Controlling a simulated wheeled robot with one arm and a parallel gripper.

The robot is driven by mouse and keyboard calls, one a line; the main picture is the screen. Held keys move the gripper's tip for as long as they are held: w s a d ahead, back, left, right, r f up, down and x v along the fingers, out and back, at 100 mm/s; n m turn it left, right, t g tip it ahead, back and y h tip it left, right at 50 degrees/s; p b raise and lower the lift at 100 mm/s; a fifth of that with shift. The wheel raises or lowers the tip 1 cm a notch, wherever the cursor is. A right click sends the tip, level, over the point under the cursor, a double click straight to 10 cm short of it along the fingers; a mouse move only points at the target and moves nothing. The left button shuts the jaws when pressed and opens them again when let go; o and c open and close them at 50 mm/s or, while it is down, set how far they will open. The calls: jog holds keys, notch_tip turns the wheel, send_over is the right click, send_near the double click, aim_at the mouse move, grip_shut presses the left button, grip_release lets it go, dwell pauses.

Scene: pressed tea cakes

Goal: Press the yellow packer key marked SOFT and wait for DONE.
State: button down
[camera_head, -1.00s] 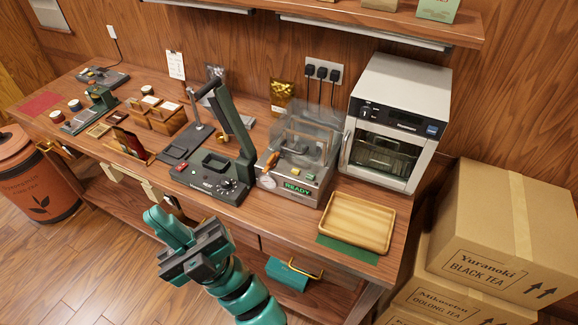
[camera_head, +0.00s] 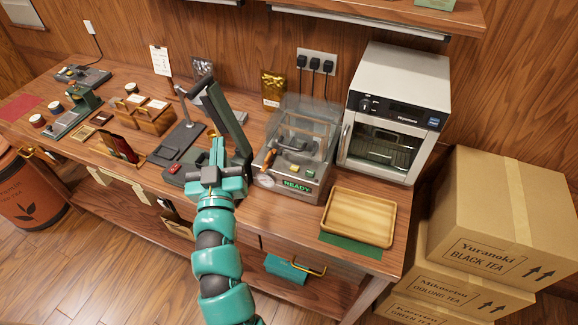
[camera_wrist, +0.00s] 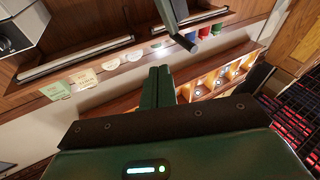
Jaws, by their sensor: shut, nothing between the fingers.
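The packer (camera_head: 322,122) stands on the counter left of the white oven, with a clear lid over its chamber. Its green display (camera_head: 297,185) reads READY. Small yellow and green keys (camera_head: 296,169) sit on its front panel above the display; their markings are too small to read. My gripper (camera_head: 217,148) is shut and empty, left of the packer and apart from it. It is in front of the dark green press with the raised lever and hides part of it. In the wrist view my closed fingers (camera_wrist: 158,86) point toward the wall and shelves; the packer is not recognisable there.
A wooden tray (camera_head: 359,237) lies on a green mat to the packer's right. The white oven (camera_head: 398,107) and stacked cartons (camera_head: 500,220) are farther right.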

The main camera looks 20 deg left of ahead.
aim_at(297, 151)
jog(key=w+d+f+m+g+h, duration=0.3)
jog(key=d+f+m+h, duration=0.3)
jog(key=d+f+h, duration=0.2)
notch_tip(297, 151, down, 3)
jog(key=w+d, duration=0.1)
jog(key=d, duration=0.1)
jog(key=shift+d+m+h, duration=0.4)
jog(key=shift+r, duration=0.1)
jog(key=p+x, duration=0.5)
jog(key=x, duration=0.5)
notch_tip(297, 151, down, 3)
jog(key=shift+r+p, duration=0.2)
jog(key=shift+p, duration=0.35)
jog(key=shift+f, duration=0.9)
